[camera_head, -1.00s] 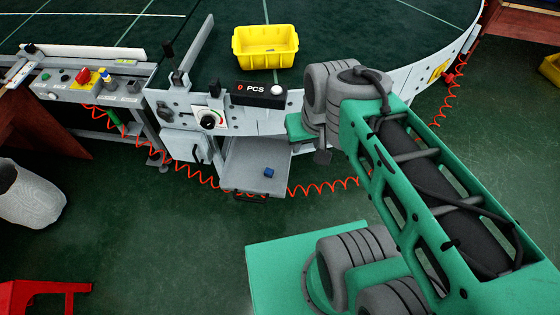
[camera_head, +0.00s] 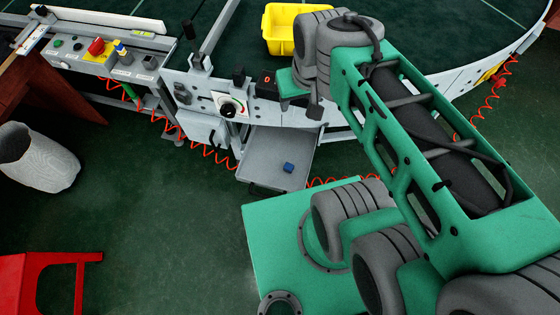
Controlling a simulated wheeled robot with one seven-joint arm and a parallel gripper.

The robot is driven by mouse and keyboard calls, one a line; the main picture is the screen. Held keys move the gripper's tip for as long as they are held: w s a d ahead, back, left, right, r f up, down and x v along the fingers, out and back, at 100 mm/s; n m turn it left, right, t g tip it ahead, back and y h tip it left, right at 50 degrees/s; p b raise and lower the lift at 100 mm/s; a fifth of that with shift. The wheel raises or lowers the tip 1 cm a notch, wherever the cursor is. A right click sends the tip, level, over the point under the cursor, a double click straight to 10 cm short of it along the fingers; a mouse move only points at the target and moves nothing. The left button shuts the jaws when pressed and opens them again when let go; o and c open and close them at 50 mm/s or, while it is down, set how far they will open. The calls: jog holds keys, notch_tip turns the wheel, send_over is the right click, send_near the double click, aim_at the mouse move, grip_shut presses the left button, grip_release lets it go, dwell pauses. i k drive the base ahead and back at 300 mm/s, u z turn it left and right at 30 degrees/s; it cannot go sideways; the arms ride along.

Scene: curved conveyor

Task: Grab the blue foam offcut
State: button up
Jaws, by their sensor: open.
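The blue foam offcut (camera_head: 288,168) is a small dark blue block. It lies on a grey tray (camera_head: 265,152) that juts out low from the front of the conveyor. My green and grey arm (camera_head: 420,125) reaches over the right side of the picture, and its far grey joint is above and to the right of the tray.
A yellow bin (camera_head: 282,28) stands on the dark green conveyor belt. A control panel (camera_head: 110,62) with knobs and a dial are on the conveyor's near side. Red coiled cable hangs beside the tray. A white basket (camera_head: 40,165) and red stool (camera_head: 45,270) stand left; floor between is clear.

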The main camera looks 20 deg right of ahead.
aim_at(288, 167)
jog(key=u, duration=3.05)
jog(key=k, duration=0.6)
jog(key=u, duration=0.35)
